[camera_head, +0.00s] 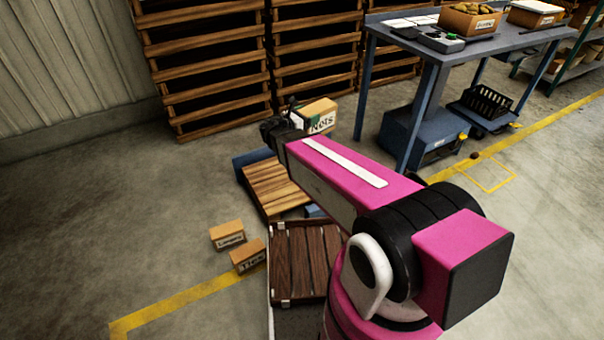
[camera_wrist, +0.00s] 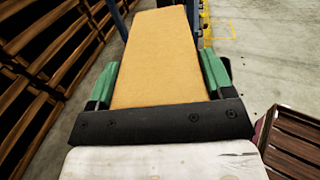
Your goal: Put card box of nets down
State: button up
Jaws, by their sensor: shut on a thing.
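The card box of nets (camera_head: 319,114) is a tan box with a white label reading "Nets". In the head view it is at the far end of my arm, in front of the stacked wooden crates. In the wrist view the box (camera_wrist: 158,60) fills the middle, with green finger pads on both its sides. My gripper (camera_wrist: 160,88) is shut on it. In the head view my gripper (camera_head: 290,118) is partly hidden by my arm. What lies directly under the box is hidden.
A blue table (camera_head: 480,42) stands right of the box, holding labelled boxes and a scale. A light wooden pallet (camera_head: 272,188) lies below the gripper. Two small labelled boxes, one (camera_head: 227,235) and another (camera_head: 248,256), sit on the floor at left. Open floor (camera_head: 130,220) lies further left.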

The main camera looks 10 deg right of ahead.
jog(key=w+a+f+m+g+h, duration=0.1)
jog(key=a+f, duration=0.6)
jog(key=f, duration=0.4)
jog(key=w+a+f+g, duration=0.1)
jog(key=a+f, duration=0.6)
jog(key=f, duration=0.4)
jog(key=w+a+f+m+g+h, duration=0.1)
jog(key=a+f, duration=0.6)
jog(key=f, duration=0.4)
jog(key=w+d+f, duration=0.5)
jog(key=d+f, duration=0.5)
jog(key=f, duration=0.1)
jog(key=shift+w+d, duration=0.15)
jog(key=shift+f, duration=0.2)
